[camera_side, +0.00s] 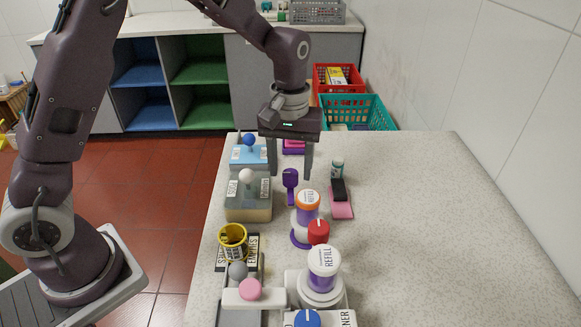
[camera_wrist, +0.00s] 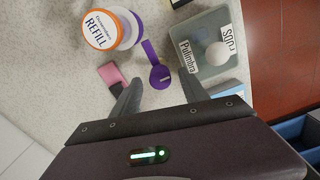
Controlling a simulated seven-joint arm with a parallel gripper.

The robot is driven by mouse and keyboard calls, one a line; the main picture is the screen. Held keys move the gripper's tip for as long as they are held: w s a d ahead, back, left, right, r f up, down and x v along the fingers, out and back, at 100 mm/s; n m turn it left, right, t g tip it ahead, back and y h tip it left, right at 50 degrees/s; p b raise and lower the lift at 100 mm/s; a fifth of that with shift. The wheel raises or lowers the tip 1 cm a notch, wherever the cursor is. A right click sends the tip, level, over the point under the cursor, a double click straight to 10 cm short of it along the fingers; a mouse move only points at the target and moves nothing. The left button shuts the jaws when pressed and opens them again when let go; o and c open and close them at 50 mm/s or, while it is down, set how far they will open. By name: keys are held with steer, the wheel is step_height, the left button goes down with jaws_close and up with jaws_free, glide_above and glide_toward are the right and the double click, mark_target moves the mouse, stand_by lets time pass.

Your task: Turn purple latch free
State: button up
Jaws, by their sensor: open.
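The purple latch (camera_side: 290,180) is a flat paddle with a round end and a narrow stem, beside the orange-rimmed refill jar (camera_side: 307,203). In the wrist view the purple latch (camera_wrist: 160,75) points toward me, its stem running up beside the jar (camera_wrist: 112,28). My gripper (camera_side: 290,174) is open and empty, pointing down above the latch. In the wrist view my gripper (camera_wrist: 160,92) has one finger on each side of the latch's round end. I cannot tell how high the fingertips are above it. The far end of the stem is partly hidden.
A grey box with a white knob (camera_side: 247,195) stands close on the left, and a blue one (camera_side: 249,152) behind it. A pink-and-black block (camera_side: 340,200) lies on the right. A red knob (camera_side: 318,232) and second refill jar (camera_side: 322,270) stand in front. The right counter (camera_side: 440,220) is clear.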

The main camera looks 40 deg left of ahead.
mark_target(290, 173)
step_height(290, 173, up, 5)
steer(key=shift+r, duration=0.8)
steer(key=s+a+r+m+t, duration=0.1)
steer(key=s+r+m+t, duration=0.1)
steer(key=s+r, duration=0.45)
steer(key=s+a+r+m+t, duration=0.2)
steer(key=s+r, duration=0.2)
steer(key=s, duration=0.5)
steer(key=s+f+m+t, duration=0.1)
steer(key=s+f+m, duration=0.1)
steer(key=s, duration=0.7)
steer(key=shift+s+a+f+m+t, duration=0.2)
steer(key=shift+a+f+m+t, duration=0.1)
steer(key=shift+f, duration=0.05)
